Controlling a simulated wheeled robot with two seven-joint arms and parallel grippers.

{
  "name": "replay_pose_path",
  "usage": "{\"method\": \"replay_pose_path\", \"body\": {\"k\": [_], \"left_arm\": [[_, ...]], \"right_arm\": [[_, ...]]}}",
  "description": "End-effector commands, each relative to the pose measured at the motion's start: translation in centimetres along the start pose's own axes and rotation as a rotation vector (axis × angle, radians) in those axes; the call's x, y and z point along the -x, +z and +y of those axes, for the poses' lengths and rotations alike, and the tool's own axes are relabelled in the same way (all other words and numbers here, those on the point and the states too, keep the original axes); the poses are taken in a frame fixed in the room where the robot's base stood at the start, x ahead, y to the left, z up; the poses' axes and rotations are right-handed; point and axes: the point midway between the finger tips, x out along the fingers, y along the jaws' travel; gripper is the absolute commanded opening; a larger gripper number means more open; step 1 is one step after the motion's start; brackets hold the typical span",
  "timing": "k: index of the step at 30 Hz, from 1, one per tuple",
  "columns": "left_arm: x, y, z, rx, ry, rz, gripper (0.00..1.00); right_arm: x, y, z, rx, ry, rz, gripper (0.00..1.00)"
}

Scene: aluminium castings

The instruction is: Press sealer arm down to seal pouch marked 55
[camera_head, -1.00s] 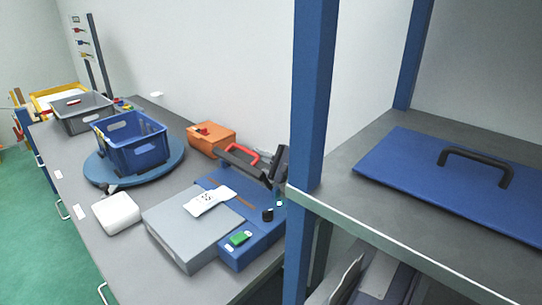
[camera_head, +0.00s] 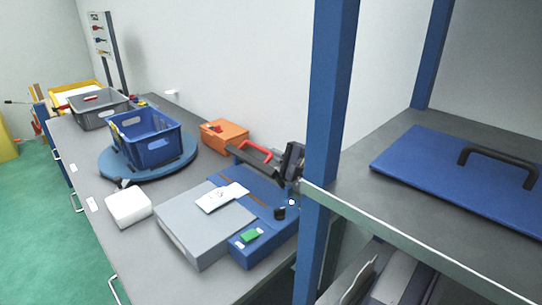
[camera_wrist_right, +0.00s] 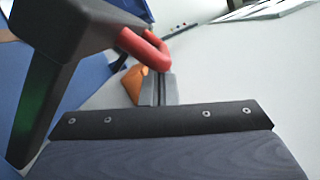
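The blue sealer (camera_head: 262,200) stands on the bench left of the blue post. Its dark sealer arm (camera_head: 262,168), with a red handle (camera_head: 257,150), is raised at a slant over the base. A white pouch (camera_head: 222,197) with small print lies across the grey block (camera_head: 200,226) and the sealer's edge; its number is too small to read. My right gripper (camera_head: 291,160) is by the arm's right end, partly hidden by the post. In the right wrist view its grey fingers (camera_wrist_right: 157,88) look shut, tips close to the red handle (camera_wrist_right: 147,48); contact is unclear. My left gripper is not in view.
An orange box (camera_head: 224,134) stands behind the sealer. A blue crate (camera_head: 146,152) sits on a round blue turntable (camera_head: 112,168); a white block (camera_head: 128,207) lies in front. The blue post (camera_head: 330,110) and shelf with a blue lid (camera_head: 450,170) bound the right side.

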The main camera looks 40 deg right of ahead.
Motion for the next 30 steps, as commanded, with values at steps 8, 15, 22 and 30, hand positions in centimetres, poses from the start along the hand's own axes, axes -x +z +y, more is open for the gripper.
{"method": "replay_pose_path", "body": {"k": [8,15,22,30], "left_arm": [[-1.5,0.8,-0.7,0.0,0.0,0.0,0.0],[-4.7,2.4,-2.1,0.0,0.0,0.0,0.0],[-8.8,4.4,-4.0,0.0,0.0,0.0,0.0],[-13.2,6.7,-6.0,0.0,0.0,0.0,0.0]], "right_arm": [[-0.2,0.5,0.4,0.131,0.032,-0.004,0.0],[-0.3,1.3,1.2,0.282,0.069,-0.003,0.0],[-0.7,2.8,2.1,0.496,0.12,-0.003,0.0],[-1.1,4.5,3.3,0.737,0.176,-0.005,0.0]]}}
